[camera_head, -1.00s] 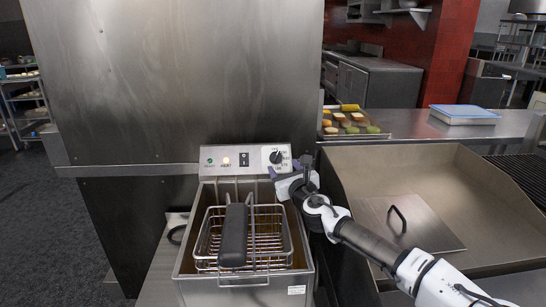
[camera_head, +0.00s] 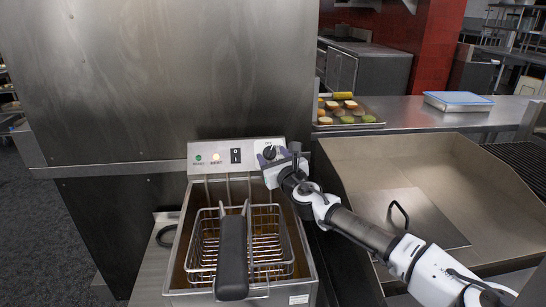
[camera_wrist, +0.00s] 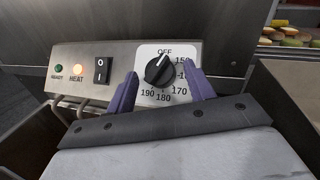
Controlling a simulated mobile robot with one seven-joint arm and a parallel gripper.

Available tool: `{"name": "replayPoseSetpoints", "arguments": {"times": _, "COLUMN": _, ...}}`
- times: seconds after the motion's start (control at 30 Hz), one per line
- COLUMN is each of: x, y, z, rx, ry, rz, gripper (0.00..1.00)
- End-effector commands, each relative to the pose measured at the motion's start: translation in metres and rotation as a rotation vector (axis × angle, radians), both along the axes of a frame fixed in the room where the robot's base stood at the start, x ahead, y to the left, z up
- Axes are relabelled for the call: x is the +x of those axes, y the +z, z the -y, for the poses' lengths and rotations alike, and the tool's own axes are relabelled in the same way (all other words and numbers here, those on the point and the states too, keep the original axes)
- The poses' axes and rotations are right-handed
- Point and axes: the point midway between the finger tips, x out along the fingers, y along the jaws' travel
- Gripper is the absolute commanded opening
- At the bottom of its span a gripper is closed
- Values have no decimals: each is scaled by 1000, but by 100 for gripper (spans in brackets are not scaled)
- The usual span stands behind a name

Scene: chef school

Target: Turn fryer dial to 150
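The fryer dial (camera_wrist: 159,69) is a black knob with a white pointer line on a white scale plate, on the fryer's control panel (camera_head: 222,155). In the wrist view its pointer line is near the OFF mark, at the top. The numbers 150, partly hidden 160, 170, 180 and 190 run clockwise around it. My gripper (camera_wrist: 160,93) is open, its two purple fingers on either side of the dial, apart from the knob. In the head view my gripper (camera_head: 272,168) is at the panel's right end and partly covers the dial (camera_head: 269,153).
Left of the dial are a black power switch (camera_wrist: 102,70), a lit HEAT lamp (camera_wrist: 78,68) and a green READY lamp (camera_wrist: 58,71). The fryer basket (camera_head: 270,240) with its black handle stands in front. A steel basin (camera_head: 440,170) is at right. A food tray (camera_head: 347,126) lies behind.

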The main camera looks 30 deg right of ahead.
Motion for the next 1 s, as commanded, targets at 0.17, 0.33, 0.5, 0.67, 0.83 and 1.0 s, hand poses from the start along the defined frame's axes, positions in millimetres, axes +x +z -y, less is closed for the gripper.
{"name": "replayPoseSetpoints", "arguments": {"times": 0.17, "x": 0, "y": 0, "z": 0, "rx": 0, "ry": 0, "rz": 0, "gripper": 29}}
{"name": "replayPoseSetpoints", "arguments": {"times": 0.33, "x": 0, "y": 0, "z": 0, "rx": 1, "ry": 0, "rz": 0, "gripper": 12}}
{"name": "replayPoseSetpoints", "arguments": {"times": 0.5, "x": 1, "y": 1, "z": -2, "rx": 37, "ry": -36, "rz": 18, "gripper": 12}}
{"name": "replayPoseSetpoints", "arguments": {"times": 0.67, "x": 2, "y": 1, "z": -5, "rx": 125, "ry": -127, "rz": 60, "gripper": 12}}
{"name": "replayPoseSetpoints", "arguments": {"times": 0.83, "x": 3, "y": 0, "z": -7, "rx": 207, "ry": -216, "rz": 100, "gripper": 12}}
{"name": "replayPoseSetpoints", "arguments": {"times": 1.0, "x": 3, "y": 1, "z": -7, "rx": 241, "ry": -257, "rz": 118, "gripper": 12}}
